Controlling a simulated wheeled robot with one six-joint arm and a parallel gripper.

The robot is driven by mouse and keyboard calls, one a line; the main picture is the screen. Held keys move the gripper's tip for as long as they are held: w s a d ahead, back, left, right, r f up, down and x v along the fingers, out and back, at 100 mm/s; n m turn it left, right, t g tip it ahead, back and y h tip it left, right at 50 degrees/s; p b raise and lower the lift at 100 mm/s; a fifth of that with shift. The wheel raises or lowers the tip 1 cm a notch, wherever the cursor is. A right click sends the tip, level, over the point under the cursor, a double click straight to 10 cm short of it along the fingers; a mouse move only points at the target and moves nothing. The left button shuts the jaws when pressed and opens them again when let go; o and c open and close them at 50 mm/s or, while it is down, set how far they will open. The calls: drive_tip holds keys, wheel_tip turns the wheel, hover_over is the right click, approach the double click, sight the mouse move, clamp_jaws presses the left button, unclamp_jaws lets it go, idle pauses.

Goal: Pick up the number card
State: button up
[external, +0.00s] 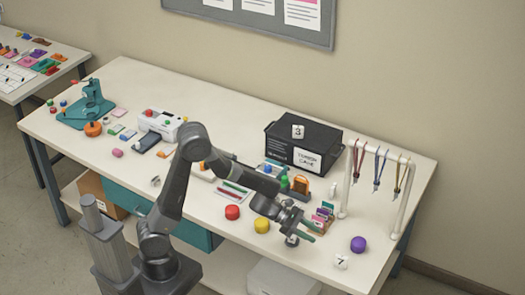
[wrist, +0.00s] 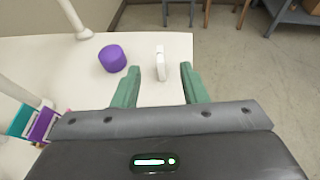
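A small white number card marked 7 (external: 341,262) stands near the front right edge of the table. In the wrist view, a thin white upright piece, which looks like this card seen edge-on (wrist: 160,62), is just beyond my fingertips, lined up with the gap between them. My gripper (external: 317,232) has green fingers spread apart and empty, and it points toward the card from the left. The open fingers also show in the wrist view (wrist: 160,84). Another white card marked 3 (external: 298,131) is on top of the black case (external: 322,137) at the back.
A purple round knob (external: 358,244) sits close to the 7 card. A white rack (external: 402,205) with hanging lanyards stands behind it. A holder of coloured cards (external: 322,215) is beside my gripper. The table's edge is close past the card.

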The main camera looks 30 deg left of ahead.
approach(338, 256)
drive_tip(key=p+x, duration=0.2)
drive_tip(key=x, duration=0.4)
drive_tip(key=shift+d+f, duration=0.15)
drive_tip(key=shift+f, duration=0.1)
drive_tip(key=shift+p+x, duration=1.1)
drive_tip(key=shift+x, duration=0.8)
drive_tip(key=shift+w+d+f, duration=0.15)
drive_tip(key=shift+d+f, duration=0.05)
drive_tip(key=shift+d, duration=0.5)
clamp_jaws()
